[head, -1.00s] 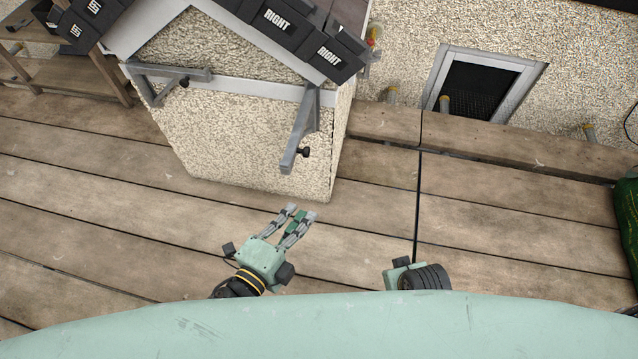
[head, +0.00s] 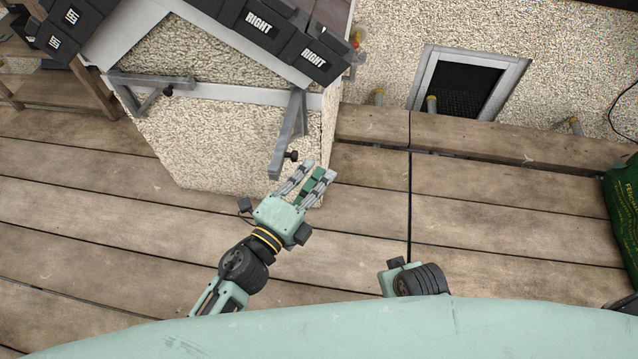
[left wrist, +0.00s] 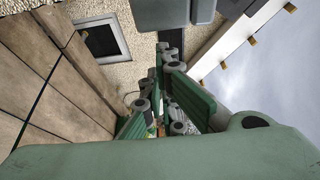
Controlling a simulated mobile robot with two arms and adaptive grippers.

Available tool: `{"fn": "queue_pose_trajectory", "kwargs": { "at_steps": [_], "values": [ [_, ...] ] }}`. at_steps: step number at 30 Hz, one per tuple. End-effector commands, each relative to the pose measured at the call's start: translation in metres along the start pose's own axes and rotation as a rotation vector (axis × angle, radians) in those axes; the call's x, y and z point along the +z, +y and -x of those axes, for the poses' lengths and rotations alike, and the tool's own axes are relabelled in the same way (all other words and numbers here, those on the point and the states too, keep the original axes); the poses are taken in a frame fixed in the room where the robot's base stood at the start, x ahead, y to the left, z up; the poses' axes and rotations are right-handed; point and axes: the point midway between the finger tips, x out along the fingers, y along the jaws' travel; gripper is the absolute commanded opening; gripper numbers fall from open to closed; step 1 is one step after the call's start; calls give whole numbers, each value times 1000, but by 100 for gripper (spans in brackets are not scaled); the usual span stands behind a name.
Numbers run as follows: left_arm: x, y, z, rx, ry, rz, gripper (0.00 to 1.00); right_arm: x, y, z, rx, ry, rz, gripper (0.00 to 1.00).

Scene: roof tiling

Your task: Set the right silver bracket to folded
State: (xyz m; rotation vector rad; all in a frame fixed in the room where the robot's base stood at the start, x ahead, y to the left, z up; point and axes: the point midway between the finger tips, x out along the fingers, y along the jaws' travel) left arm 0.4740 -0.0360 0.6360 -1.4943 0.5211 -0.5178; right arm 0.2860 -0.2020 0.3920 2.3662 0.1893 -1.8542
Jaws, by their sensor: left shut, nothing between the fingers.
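The right silver bracket (head: 287,138) is on the right part of the small textured wall under the eave in the head view. Its grey bar slants down toward me, with a black knob near the lower end. My left gripper (head: 318,172) is just below and to the right of that end, apart from the bracket as far as I can tell. Its fingers are shut with nothing between them, and they also show in the left wrist view (left wrist: 160,105). A grey block at the top of the wrist view cannot be identified. My right gripper is not seen.
A left silver bracket (head: 150,82) sits on the same wall. Dark tiles marked RIGHT (head: 258,22) cover the roof edge above. A framed opening (head: 425,75) is in the back wall. A green bag (head: 625,205) stands at far right. The plank deck (head: 480,190) between is clear.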

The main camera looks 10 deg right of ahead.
Motion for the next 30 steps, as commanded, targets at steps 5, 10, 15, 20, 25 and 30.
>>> {"fn": "queue_pose_trajectory", "kwargs": {
  "at_steps": [5,10,15,20,25,30],
  "values": [
    [13,-1,4,-2,0,1,0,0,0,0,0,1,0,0],
    [15,-1,5,-3,0,2,0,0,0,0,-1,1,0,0],
    [15,-1,5,-2,0,2,0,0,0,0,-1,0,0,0],
    [17,-1,7,-2,10,-1,0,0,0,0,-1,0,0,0],
    [26,0,14,-1,55,-5,0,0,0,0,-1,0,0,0],
    [45,1,26,0,143,-7,0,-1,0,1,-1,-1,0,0]
  ]
}}
